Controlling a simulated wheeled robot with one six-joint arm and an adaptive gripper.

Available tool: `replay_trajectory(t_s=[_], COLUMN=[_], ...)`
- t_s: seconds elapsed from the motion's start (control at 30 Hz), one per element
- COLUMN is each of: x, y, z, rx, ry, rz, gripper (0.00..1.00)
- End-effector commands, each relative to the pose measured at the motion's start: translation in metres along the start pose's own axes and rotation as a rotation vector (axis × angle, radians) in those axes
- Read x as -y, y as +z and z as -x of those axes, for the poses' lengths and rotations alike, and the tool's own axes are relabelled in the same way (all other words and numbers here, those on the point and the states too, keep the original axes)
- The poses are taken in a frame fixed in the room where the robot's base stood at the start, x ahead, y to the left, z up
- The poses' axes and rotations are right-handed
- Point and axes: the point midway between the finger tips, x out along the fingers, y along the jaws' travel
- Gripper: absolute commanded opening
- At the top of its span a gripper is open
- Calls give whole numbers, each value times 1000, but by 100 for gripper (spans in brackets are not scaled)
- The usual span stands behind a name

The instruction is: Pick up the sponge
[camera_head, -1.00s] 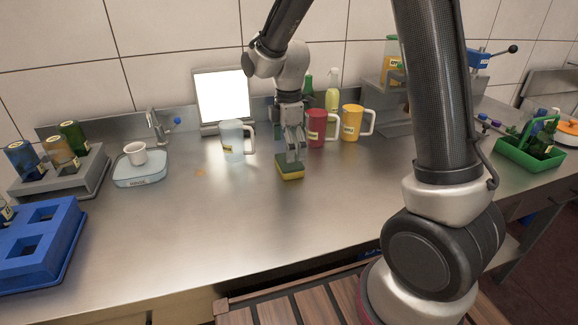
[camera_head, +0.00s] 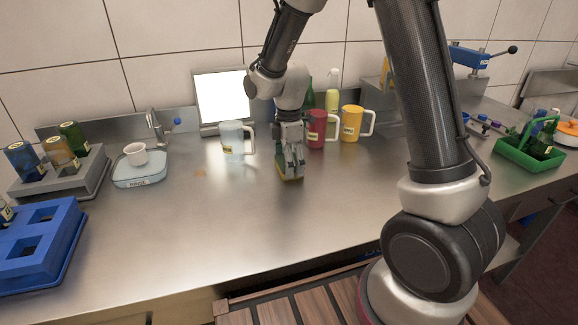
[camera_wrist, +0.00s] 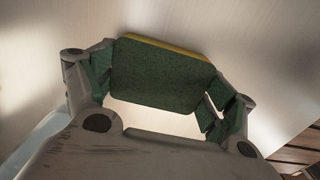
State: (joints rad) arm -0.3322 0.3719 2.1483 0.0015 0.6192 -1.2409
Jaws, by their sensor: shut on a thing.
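The sponge (camera_head: 289,172) has a green top and a yellow layer below. It is on the steel counter in the middle, in front of the red jug, partly hidden by my fingers. My gripper (camera_head: 290,174) points down over it and is shut on it. In the wrist view the sponge (camera_wrist: 158,75) lies between my two fingers (camera_wrist: 160,92), its green face towards the camera and a thin yellow edge along the far side. I cannot tell whether its underside touches the counter.
Behind my gripper stand a clear jug (camera_head: 235,140), a red jug (camera_head: 316,128) and a yellow jug (camera_head: 351,123). The front middle counter is clear.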

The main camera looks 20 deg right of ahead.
Motion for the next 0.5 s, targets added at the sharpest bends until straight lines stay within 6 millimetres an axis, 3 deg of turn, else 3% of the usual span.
replay_trajectory(t_s=[0.17,0.5], x=[0,0], y=[0,0], z=[6,72], rx=[0,0], ry=[1,2], rz=[0,-1], gripper=[74,74])
